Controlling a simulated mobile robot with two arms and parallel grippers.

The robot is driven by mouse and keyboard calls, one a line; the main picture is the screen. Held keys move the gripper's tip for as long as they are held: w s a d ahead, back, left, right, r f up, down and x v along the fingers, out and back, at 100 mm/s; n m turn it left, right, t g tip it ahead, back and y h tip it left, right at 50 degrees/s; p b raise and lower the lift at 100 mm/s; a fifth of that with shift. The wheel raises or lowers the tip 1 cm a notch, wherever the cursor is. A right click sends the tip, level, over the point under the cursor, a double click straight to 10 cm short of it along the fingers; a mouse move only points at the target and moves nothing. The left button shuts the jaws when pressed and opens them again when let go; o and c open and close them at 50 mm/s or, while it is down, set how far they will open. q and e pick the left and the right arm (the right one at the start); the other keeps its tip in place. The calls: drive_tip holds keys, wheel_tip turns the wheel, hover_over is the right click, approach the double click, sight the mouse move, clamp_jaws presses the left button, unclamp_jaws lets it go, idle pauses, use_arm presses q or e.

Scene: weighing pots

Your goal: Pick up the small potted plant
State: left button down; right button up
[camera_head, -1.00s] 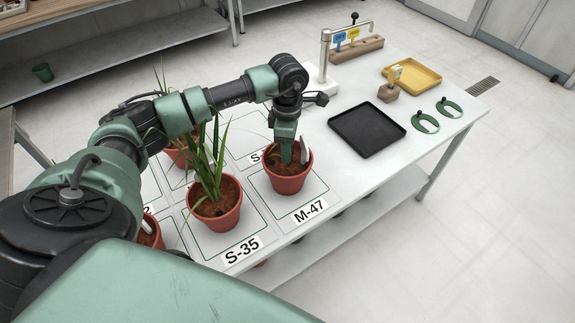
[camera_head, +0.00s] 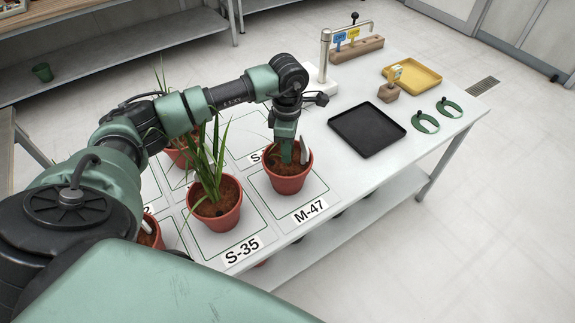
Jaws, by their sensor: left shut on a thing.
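A small terracotta pot (camera_head: 288,182) with brown soil stands upright on the marked square labelled M-47 on the white table. My left gripper (camera_head: 287,158) points down into this pot from above, its green fingers at the soil. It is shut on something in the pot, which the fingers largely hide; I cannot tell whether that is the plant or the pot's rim. A pale piece shows beside the fingers at the pot's right side. A larger pot with long green leaves (camera_head: 216,207) stands on the S-35 square to the left. My right gripper is out of view.
More pots stand behind and left, partly hidden by my arm. A black tray (camera_head: 367,130), a yellow tray (camera_head: 412,76), green rings (camera_head: 426,123), a wooden block (camera_head: 388,93) and a white stand (camera_head: 321,82) are on the right of the table. The table's front edge is close.

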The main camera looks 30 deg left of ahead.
use_arm(q)
drive_tip(key=shift+w+r, duration=0.15)
drive_tip(key=shift+r, duration=0.1)
drive_tip(key=shift+r, duration=0.6)
wheel_tip(320, 180, up, 18)
drive_tip(key=b, duration=0.2)
drive_tip(key=shift+r, duration=0.25)
